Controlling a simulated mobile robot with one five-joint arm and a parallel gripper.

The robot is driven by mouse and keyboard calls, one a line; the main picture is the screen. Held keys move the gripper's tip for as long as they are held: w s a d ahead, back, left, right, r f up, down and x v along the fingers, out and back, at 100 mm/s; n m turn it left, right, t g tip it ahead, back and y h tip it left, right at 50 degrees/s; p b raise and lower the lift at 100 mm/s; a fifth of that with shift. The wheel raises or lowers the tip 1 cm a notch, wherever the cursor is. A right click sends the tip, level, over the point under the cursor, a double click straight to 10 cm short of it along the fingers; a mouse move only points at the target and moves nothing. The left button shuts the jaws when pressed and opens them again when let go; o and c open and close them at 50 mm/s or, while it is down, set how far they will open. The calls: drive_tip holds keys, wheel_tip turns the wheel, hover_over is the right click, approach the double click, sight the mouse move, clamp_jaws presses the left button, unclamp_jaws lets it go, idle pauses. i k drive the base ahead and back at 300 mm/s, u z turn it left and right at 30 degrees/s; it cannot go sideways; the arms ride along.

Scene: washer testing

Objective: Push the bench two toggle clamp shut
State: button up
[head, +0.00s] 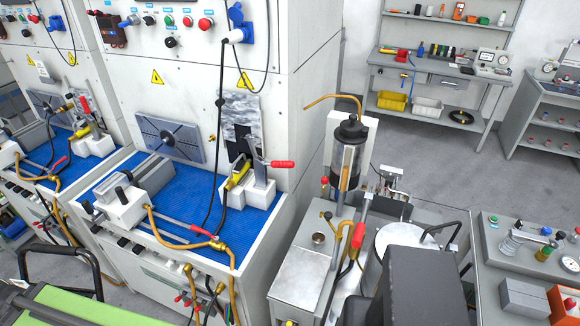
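Two benches with blue mats show in the head view, and I cannot read a number on either. On the nearer bench (255,238), a toggle clamp (258,185) stands on a white block at the right rear. Its red-tipped handle (283,164) points right, roughly level. A yellow-and-brass fitting (238,174) lies beside the clamp. I cannot tell whether the clamp presses on it. The farther bench at left has a similar clamp (90,130) with its red handle (86,104) raised. My gripper is not in view.
A grey panel with a dark round fixture (168,138) stands behind the nearer mat. A black cable hangs past the clamp's left side. A pump unit with a clear cylinder (347,160) stands close right of the bench. Open floor (405,160) lies behind, before a shelf bench (440,75).

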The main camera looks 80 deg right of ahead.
sight(274, 164)
drive_tip(key=z, duration=1.55)
drive_tip(key=k, duration=0.85)
drive_tip(key=z, duration=0.9)
drive_tip(key=k, duration=0.9)
drive_tip(key=u, duration=0.15)
drive_tip(key=i, duration=0.85)
